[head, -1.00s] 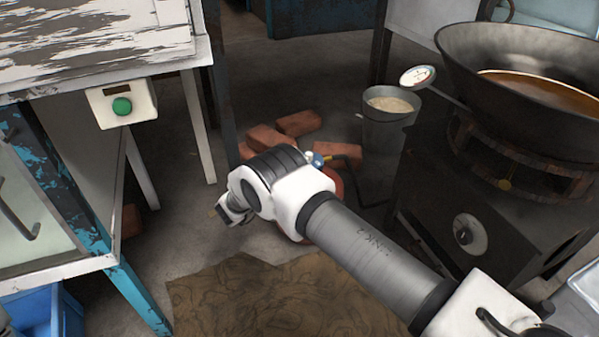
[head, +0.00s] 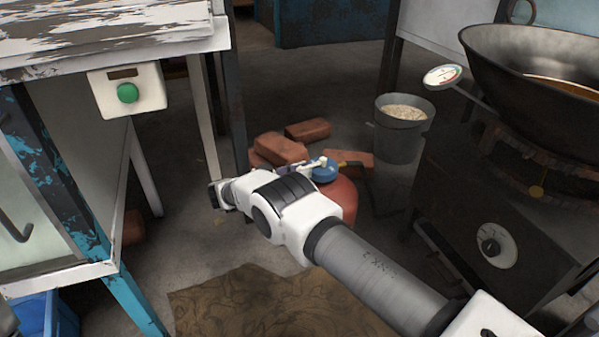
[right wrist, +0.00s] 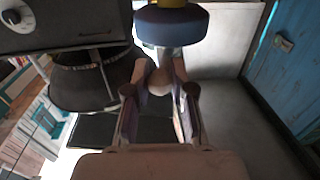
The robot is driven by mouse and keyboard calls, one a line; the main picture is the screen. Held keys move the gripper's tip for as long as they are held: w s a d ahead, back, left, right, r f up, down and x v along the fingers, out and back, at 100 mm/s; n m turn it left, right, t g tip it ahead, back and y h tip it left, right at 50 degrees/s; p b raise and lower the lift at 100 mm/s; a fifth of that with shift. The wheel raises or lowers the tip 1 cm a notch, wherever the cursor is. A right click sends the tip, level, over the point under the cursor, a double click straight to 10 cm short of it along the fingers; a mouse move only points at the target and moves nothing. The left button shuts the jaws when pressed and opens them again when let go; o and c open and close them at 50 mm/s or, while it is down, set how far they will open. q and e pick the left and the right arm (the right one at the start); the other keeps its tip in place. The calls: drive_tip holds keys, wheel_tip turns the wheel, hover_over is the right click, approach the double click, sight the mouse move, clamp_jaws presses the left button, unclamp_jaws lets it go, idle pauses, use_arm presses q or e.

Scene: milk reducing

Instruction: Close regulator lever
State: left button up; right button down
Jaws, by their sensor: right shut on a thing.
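The blue regulator (head: 326,172) sits on top of a red gas cylinder (head: 342,196) on the floor, partly behind my right arm. It also shows large at the top of the right wrist view (right wrist: 172,27). My right gripper (head: 306,168) reaches it from the left, its fingers mostly hidden by the arm in the head view. In the right wrist view its fingers (right wrist: 162,80) are closed around a small pale part, which looks like the regulator lever (right wrist: 160,78), against the regulator. The lever's exact angle is hard to tell. My left gripper is not in view.
Several bricks (head: 307,130) lie behind the cylinder. A bucket (head: 402,125) stands beyond it. A stove (head: 485,215) with a large wok (head: 540,85) is at right. A table with a green button (head: 127,93) is at left. A brown mat (head: 250,300) lies in front.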

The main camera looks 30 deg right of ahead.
drive_tip(key=c, duration=1)
unclamp_jaws()
drive_tip(key=shift+d+r, duration=0.1)
drive_tip(key=shift+r, duration=0.1)
drive_tip(key=shift+o, duration=0.2)
drive_tip(key=shift+w, duration=0.1)
drive_tip(key=shift+a+f, duration=0.1)
drive_tip(key=shift+a, duration=0.15)
drive_tip(key=a, duration=0.7)
